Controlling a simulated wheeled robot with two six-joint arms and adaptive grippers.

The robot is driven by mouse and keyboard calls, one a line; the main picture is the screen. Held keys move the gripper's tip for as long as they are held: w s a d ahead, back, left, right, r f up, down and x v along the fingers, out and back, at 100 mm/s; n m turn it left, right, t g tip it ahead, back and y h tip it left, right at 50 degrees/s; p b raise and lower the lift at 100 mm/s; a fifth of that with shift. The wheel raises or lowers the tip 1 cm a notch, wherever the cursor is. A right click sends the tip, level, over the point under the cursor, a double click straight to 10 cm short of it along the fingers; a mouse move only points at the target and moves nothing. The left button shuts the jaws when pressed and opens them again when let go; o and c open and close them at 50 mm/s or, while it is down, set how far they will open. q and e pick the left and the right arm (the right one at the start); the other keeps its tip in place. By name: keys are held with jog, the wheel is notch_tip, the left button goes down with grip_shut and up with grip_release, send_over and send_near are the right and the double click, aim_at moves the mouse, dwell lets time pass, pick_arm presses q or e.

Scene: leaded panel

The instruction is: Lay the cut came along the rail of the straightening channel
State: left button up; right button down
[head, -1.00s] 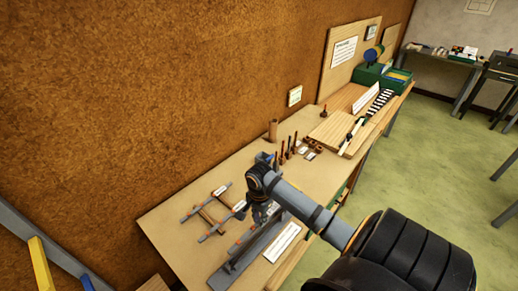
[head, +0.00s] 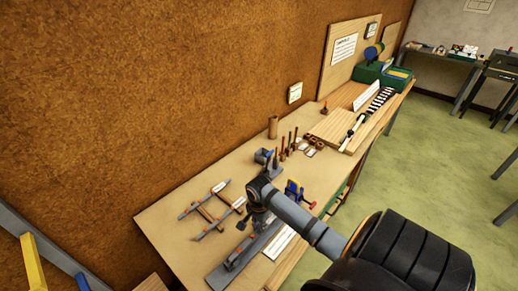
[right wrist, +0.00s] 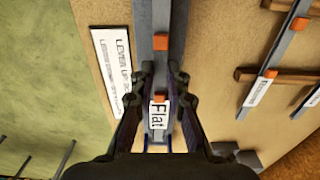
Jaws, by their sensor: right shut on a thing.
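My right gripper (head: 257,219) is over the far part of the grey straightening channel (head: 222,274) at the front of the bench. In the right wrist view its fingers (right wrist: 158,118) are shut on a grey came with a white "Flat" label (right wrist: 159,116) and orange marks. The came lies lengthwise in line with the channel (right wrist: 146,20), which runs under or beside it. I cannot tell whether the came touches the rail. The gripper and arm hide part of the channel in the head view. My left gripper is not in view.
Labelled strips lie across a wooden rack (head: 207,213) left of the channel. A white instruction card (head: 281,242) lies right of it. Upright pegs (head: 288,142) and a wooden board (head: 330,127) are farther back.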

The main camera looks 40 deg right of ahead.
jog(key=shift+f, duration=0.25)
dwell(0.4)
jog(key=c, duration=1.3)
grip_release()
jog(key=shift+o, duration=0.2)
jog(key=shift+r, duration=0.1)
notch_tip(320, 180, up, 12)
